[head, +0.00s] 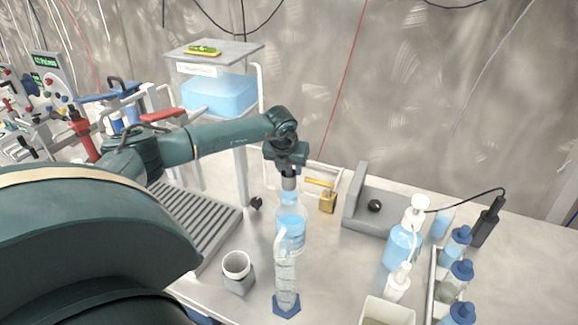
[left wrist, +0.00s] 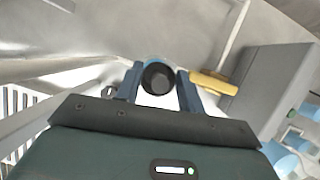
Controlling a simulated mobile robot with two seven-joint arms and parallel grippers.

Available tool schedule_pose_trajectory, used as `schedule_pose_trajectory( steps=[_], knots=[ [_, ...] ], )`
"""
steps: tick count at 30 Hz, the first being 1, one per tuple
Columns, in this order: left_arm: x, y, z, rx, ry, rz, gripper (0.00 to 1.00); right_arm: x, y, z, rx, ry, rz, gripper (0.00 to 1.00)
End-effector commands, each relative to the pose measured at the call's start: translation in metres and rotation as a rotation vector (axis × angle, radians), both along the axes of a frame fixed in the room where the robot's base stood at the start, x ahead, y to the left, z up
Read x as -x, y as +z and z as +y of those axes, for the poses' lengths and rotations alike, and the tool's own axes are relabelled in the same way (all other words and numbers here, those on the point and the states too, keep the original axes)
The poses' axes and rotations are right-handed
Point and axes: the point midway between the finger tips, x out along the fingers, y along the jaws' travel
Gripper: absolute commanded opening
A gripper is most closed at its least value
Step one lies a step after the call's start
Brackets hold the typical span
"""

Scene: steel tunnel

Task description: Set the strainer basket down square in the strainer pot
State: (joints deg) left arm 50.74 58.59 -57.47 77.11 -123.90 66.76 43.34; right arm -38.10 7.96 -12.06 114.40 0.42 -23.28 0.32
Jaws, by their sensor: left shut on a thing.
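My left gripper (head: 289,172) reaches down over the bench and is shut on the grey neck or cap of a clear bottle with blue liquid (head: 291,222). In the left wrist view the dark round cap (left wrist: 158,78) sits between the two fingers (left wrist: 160,88). The bottle is upright; its lower part is partly hidden behind a clear graduated cylinder (head: 285,270), and I cannot tell whether it touches the bench. No strainer basket is recognisable. A small white and grey open cup (head: 238,272) stands left of the cylinder; I cannot tell whether it is the strainer pot. My right gripper does not show.
A ribbed grey tray (head: 197,222) lies left. A brass padlock (head: 327,203) and a grey bracket with a black knob (head: 380,215) are behind right. A pump bottle (head: 403,245), blue-capped bottles (head: 461,270) and a cream bin (head: 388,311) crowd the right. Some bench right of the cylinder is clear.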

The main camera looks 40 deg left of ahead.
Motion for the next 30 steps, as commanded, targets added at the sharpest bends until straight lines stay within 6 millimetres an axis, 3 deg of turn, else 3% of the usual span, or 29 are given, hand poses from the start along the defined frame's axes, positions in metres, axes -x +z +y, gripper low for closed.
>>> schedule_pose_trajectory(
  steps=[14, 30],
  knots=[
    [0.0, -0.002, 0.0, 0.0, 0.0, 0.0, 0.13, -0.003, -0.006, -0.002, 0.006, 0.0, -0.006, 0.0],
    [0.0, -0.03, 0.0, 0.0, 0.0, 0.0, 0.13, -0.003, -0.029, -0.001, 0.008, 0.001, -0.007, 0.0]
  ],
)
